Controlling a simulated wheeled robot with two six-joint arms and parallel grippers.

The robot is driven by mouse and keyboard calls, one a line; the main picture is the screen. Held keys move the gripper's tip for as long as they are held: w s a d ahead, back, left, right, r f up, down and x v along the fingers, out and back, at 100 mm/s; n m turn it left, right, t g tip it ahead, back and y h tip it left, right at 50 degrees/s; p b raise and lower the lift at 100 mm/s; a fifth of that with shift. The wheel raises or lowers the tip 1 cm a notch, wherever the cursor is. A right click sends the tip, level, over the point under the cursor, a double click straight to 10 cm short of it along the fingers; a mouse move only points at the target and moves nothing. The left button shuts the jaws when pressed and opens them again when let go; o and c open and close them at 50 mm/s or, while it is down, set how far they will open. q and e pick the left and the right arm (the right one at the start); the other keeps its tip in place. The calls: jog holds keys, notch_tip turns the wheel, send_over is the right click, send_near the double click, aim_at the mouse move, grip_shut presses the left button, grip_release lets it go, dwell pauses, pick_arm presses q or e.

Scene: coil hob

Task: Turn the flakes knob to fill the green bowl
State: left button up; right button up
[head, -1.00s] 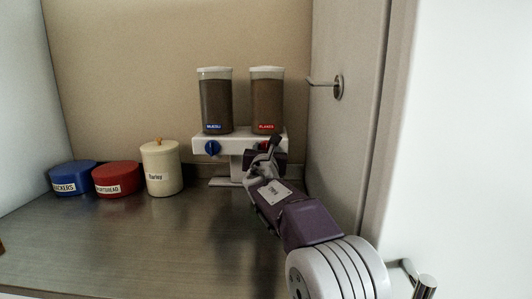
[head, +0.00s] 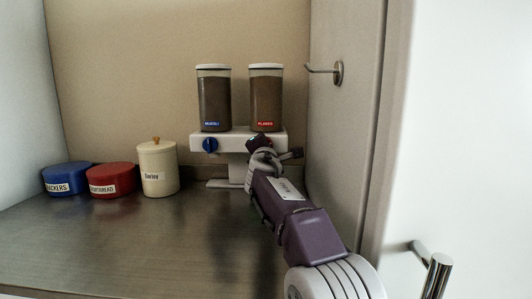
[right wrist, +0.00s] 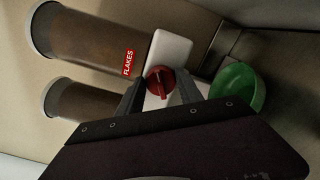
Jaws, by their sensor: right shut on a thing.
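The flakes dispenser (head: 265,98) is the right-hand container, with a red FLAKES label. Its red knob (right wrist: 160,82) sits between the fingers of my right gripper (right wrist: 161,90) in the right wrist view, and the gripper is shut on it. In the head view my right gripper (head: 268,150) covers most of the knob at the front of the white stand (head: 224,142). The green bowl (right wrist: 238,86) is seen beside the stand in the right wrist view; my arm hides it in the head view. I cannot tell what is in the bowl. My left gripper is not in view.
The muesli dispenser (head: 214,98) with its blue knob (head: 210,145) stands at left. A cream jar (head: 158,169), a red tin (head: 112,181) and a blue tin (head: 67,179) line the counter's left. A wall hook (head: 336,72) juts out at right. The counter's front left is clear.

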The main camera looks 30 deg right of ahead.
jog(key=m+b, duration=0.2)
jog(key=m, duration=0.3)
jog(key=shift+f+m, duration=0.15)
jog(key=shift+m, duration=0.55)
jog(key=o, duration=1.3)
jog(key=shift+o, duration=0.2)
jog(key=shift+b, duration=0.3)
jog(key=b+v, duration=0.2)
jog(key=v, duration=0.7)
jog(key=shift+d, duration=0.1)
